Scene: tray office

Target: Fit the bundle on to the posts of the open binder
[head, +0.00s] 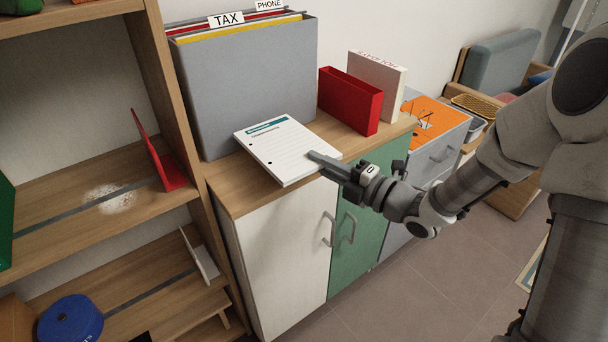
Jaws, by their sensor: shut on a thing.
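The bundle (285,148) is a stack of white lined paper with a teal header bar and punched holes along its left edge. It is over the wooden cabinet top, its front corner reaching past the front edge. My gripper (325,162) is shut on the bundle's right edge. I cannot tell whether the bundle touches the cabinet top. The open binder (425,118) appears to be the orange one lying open at the right, with thin dark posts standing up from it, on a lower grey drawer unit.
A grey file box (245,85) with TAX and PHONE tabs stands behind the bundle. A red box file (350,100) and a white box file (377,82) stand upright between bundle and binder. An open shelf (100,190) is at left.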

